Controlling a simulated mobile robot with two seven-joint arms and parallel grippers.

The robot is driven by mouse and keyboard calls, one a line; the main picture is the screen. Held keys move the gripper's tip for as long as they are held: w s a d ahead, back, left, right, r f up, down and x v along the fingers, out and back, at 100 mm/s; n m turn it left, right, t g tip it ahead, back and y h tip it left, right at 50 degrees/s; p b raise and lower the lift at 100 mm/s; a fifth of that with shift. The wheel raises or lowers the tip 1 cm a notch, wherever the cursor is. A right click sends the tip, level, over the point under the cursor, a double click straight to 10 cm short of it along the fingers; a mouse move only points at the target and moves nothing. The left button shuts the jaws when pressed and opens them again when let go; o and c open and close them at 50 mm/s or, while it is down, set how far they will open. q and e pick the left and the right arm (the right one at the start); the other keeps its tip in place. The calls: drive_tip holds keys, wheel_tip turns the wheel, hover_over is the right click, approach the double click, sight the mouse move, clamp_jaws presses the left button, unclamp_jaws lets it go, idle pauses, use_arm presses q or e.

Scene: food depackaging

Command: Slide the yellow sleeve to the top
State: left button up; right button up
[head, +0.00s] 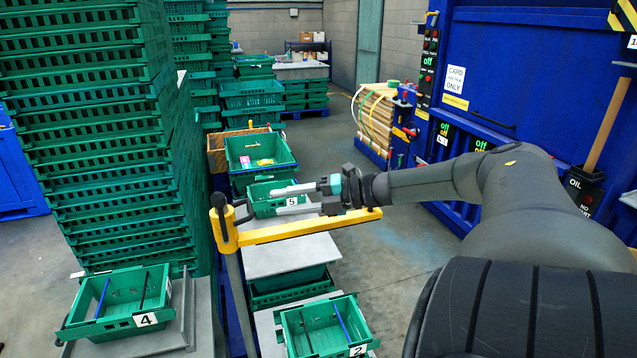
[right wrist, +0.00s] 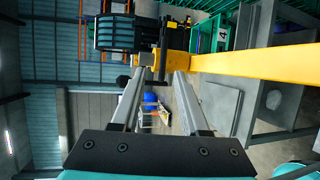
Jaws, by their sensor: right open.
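The yellow sleeve (head: 224,230) sits around a grey post (head: 238,290), near its upper visible end. A black handle (head: 219,207) stands at the sleeve, and a yellow bar (head: 300,228) runs from it to the right. My right gripper (head: 275,201) is open and empty, its two fingers pointing left toward the sleeve, just above the bar in the picture. In the right wrist view the sleeve (right wrist: 176,65) lies beyond the fingertips (right wrist: 162,72), with a dark rod between them. I see no contact. My left gripper is not in view.
Tall stacks of green crates (head: 110,130) stand at left. Green trays numbered 4 (head: 143,320), 2 (head: 357,350) and 5 (head: 292,201) lie around the post. A blue machine (head: 540,80) stands at right. The floor (head: 385,270) right of the trays is clear.

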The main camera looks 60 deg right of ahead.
drive_tip(key=v, duration=0.6)
drive_tip(key=shift+s+d, duration=0.2)
drive_tip(key=shift+s, duration=0.1)
drive_tip(key=shift+r, duration=0.15)
idle(0.6)
